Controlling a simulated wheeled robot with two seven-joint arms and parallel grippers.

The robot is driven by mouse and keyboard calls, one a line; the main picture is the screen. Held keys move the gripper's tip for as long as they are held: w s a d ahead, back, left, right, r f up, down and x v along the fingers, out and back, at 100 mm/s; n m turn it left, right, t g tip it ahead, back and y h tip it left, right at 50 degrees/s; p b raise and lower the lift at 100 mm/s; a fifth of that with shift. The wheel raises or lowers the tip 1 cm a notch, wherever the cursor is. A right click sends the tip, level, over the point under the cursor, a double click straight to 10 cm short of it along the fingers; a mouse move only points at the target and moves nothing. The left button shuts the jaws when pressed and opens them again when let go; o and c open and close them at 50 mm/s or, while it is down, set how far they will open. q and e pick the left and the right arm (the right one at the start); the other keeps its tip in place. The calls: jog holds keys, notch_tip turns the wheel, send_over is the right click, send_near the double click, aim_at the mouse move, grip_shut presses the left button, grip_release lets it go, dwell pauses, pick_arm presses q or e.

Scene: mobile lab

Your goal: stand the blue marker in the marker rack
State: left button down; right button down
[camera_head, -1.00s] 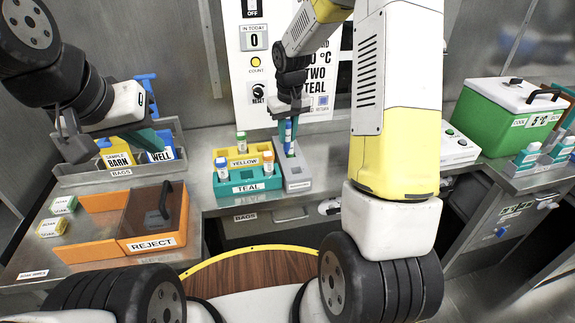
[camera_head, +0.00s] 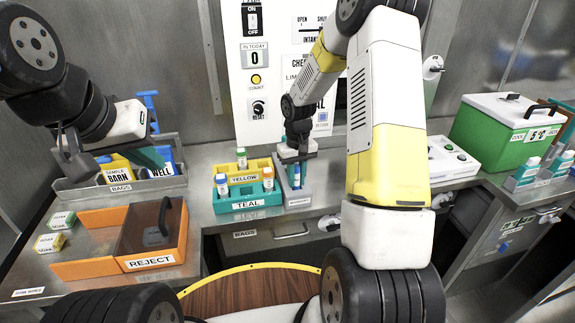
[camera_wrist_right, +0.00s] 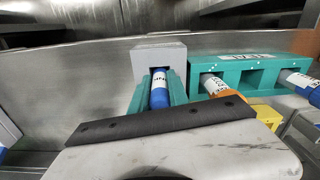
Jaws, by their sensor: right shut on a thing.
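The blue marker (camera_head: 296,175), with a white label, stands about upright between the teal fingers of my right gripper (camera_head: 298,160). In the right wrist view the marker (camera_wrist_right: 159,92) is gripped between both fingers, its blue end towards the camera. The grey rack (camera_head: 294,200) is directly below. It also shows in the wrist view (camera_wrist_right: 160,53). The marker's lower end is hidden, so I cannot tell how deep it sits. My left gripper (camera_head: 148,157) hangs over the bags bin at the left; its finger gap is not clear.
Beside the grey rack stand a teal rack (camera_head: 250,201) with blue- and orange-capped markers and a yellow rack (camera_head: 245,178) with a green-capped one. An orange reject bin (camera_head: 152,262) is at left, the bags bin (camera_head: 120,188) behind it. A green cooler (camera_head: 490,140) is at right.

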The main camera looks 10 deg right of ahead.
jog(key=c, duration=1.3)
grip_release()
jog(key=shift+o, duration=0.2)
notch_tip(320, 180, up, 12)
jog(key=shift+f, duration=0.2)
jog(key=s+r+t, duration=0.3)
jog(key=s+r, duration=0.8)
jog(key=r, duration=0.2)
jog(key=s+a+r+m+t+y, duration=0.1)
jog(key=s+a+r+t+y, duration=0.1)
jog(key=s, duration=1.1)
jog(key=shift+r+m+t, duration=0.3)
jog(key=shift+r+t, duration=0.3)
jog(key=shift+r, duration=0.1)
